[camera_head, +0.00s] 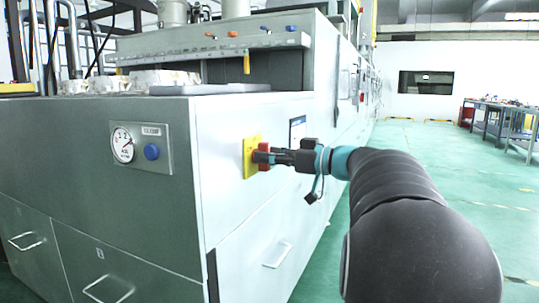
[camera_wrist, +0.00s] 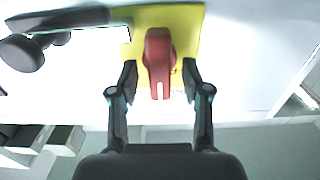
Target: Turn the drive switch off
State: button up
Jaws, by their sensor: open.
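The drive switch is a red handle (camera_head: 264,156) on a yellow plate (camera_head: 249,158), on the side of the pale grey machine cabinet. In the wrist view the red handle (camera_wrist: 158,50) stands in front of its yellow plate (camera_wrist: 188,22), with a small white mark at its lower end. My gripper (camera_head: 273,157) is right at the switch in the head view. In the wrist view my gripper (camera_wrist: 159,72) is open, with one finger on each side of the handle's lower part. Small gaps show between fingers and handle, so it does not grip it.
A gauge panel with a dial (camera_head: 123,145) and a blue button (camera_head: 151,151) is on the cabinet's adjoining face. A drawer handle (camera_head: 278,254) sticks out below the switch. Castings (camera_head: 160,79) lie on top. Green floor (camera_head: 450,180) is clear at right, before a workbench (camera_head: 500,120).

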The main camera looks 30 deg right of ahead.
grip_shut()
jog(key=shift+m, duration=0.3)
jog(key=shift+w+d+f+m+p, duration=0.1)
jog(key=shift+m+p, duration=0.05)
jog(key=shift+m, duration=2.7)
jog(key=shift+w+d+f+m+p, duration=0.1)
jog(key=shift+f+m+p, duration=0.1)
jog(key=shift+m, duration=2.7)
jog(key=shift+d+f+m+p, duration=0.1)
jog(key=shift+m+p, duration=0.05)
jog(key=shift+m, duration=2.7)
